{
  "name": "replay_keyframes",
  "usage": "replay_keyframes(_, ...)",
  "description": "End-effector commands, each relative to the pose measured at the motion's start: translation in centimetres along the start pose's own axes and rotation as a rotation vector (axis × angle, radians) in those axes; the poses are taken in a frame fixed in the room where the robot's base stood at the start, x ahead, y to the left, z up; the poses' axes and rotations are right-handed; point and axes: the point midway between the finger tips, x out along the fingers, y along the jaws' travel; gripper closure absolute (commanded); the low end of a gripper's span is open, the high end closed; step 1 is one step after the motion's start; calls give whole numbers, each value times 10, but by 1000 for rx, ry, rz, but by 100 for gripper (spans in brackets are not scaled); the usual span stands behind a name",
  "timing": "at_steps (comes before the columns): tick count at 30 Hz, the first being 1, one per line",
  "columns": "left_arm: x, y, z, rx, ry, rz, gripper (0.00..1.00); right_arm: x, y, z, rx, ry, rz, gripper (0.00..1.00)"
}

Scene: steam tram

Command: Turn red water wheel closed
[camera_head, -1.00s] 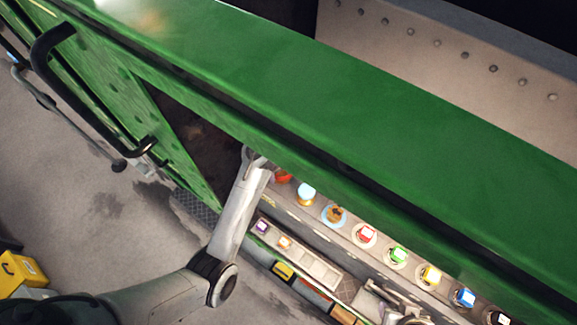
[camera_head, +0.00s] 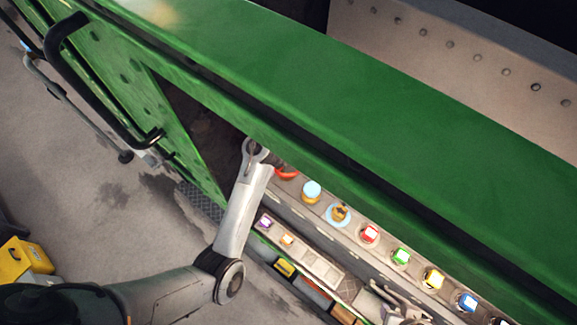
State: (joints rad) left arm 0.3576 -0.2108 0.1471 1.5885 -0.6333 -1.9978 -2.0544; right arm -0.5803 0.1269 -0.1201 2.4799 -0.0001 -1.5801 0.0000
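A red rounded part (camera_head: 287,174) shows just below the lower edge of the green panel, beside the end of my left arm. Only a piece of it is visible, and I cannot tell whether it is the red water wheel. No full wheel shows. My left arm comes in from the lower left and bends up to the green panel's edge. Its last visible link ends close to the left of the red part. The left gripper itself is hidden there. I cannot make out my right gripper.
A green panel (camera_head: 330,125) crosses the view diagonally. Below it runs a console with a row of coloured buttons, including a red button (camera_head: 370,233) and a green button (camera_head: 400,256). Grey metal parts (camera_head: 398,302) sit below them, unclear. A yellow box (camera_head: 28,258) stands at the left on open floor.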

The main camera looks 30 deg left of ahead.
Motion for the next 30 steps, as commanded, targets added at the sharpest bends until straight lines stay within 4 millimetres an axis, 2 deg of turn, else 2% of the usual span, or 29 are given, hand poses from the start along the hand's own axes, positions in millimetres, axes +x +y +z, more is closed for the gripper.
replay_keyframes(3, 0, 0, 1, 1, -2, -1, 37, 0, 0, 0, 1, 0, -1, 57)
replay_keyframes(4, 0, 0, 1, 1, -2, -1, 5, 0, 0, 0, 2, 0, -1, 57)
replay_keyframes(5, 0, 0, 1, 1, -2, -1, 1, 0, 0, 0, 2, 0, -2, 57)
replay_keyframes(20, 0, -1, 0, -38, -1, 1, 0, 0, -2, -1, 10, 1, -8, 57)
replay_keyframes(26, 1, -6, 1, -210, -1, 3, 0, 0, -2, -1, 10, 1, -8, 57)
replay_keyframes(30, 0, -13, 4, -430, -3, 2, 0, 0, -2, 0, 8, 1, -6, 57)
